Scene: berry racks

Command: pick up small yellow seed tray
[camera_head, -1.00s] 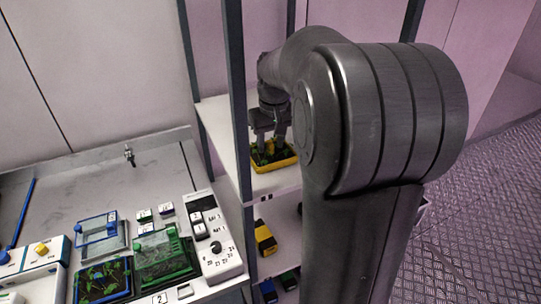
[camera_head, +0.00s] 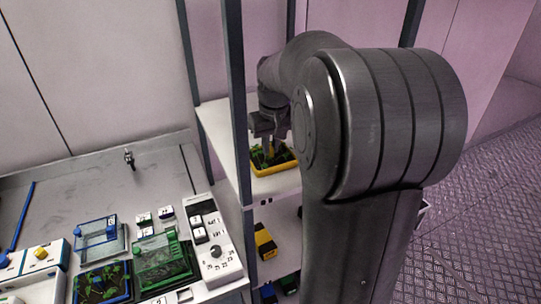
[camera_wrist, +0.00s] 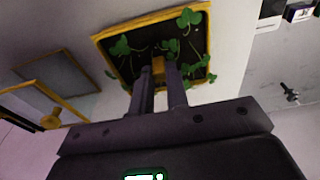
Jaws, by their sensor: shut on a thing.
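The small yellow seed tray (camera_head: 276,171) sits on the white upper shelf of the rack in the head view, with dark soil and green seedlings in it. It also shows in the wrist view (camera_wrist: 122,27). My gripper (camera_wrist: 159,72) reaches over the middle of the tray, its two fingers close together. They are shut on a small yellow grip piece (camera_wrist: 158,65) that stands among the seedlings. In the head view my gripper (camera_head: 269,147) points down into the tray. My arm hides what is right of the tray. I cannot see any gap under the tray.
A yellow-framed clear piece (camera_wrist: 48,100) lies beside the tray in the wrist view. A dark rack post (camera_head: 238,110) stands close left of my gripper. The lower shelf holds a yellow item (camera_head: 264,241). The bench carries a blue tray (camera_head: 102,283) and a green-lidded tray (camera_head: 165,262).

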